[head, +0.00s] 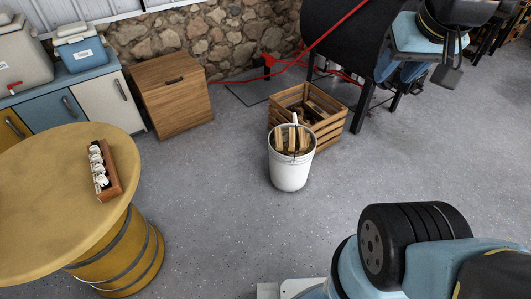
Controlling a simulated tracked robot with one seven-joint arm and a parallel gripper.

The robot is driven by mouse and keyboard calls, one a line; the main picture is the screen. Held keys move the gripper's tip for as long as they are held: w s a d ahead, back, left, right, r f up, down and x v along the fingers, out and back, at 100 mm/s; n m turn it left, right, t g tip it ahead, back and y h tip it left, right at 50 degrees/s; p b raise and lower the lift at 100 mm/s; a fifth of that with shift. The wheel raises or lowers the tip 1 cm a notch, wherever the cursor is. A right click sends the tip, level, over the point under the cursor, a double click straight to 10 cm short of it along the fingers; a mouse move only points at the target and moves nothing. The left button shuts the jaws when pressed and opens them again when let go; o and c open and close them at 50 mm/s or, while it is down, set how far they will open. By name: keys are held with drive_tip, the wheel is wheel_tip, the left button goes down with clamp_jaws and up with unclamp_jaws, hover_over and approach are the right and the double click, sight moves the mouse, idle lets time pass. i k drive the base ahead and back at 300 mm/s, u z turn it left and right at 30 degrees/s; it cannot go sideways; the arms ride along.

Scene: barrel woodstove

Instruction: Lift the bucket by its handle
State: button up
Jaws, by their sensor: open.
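A white bucket (290,172) stands upright on the grey floor near the middle of the head view. Pieces of split wood (291,139) stick up out of it. A thin pale upright piece at its far rim may be the handle (295,118), but it is too small to be sure. My gripper (449,72) is at the upper right, open and empty, well apart from the bucket.
A slatted wooden crate (328,118) with wood in it stands right behind the bucket. The black barrel stove (345,38) and red cords (290,62) are farther back. A round barrel table (50,190) stands left. Floor in front of the bucket is clear.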

sight(287, 176)
drive_tip(key=u, duration=0.5)
drive_tip(key=i, duration=1)
drive_tip(key=z, duration=0.05)
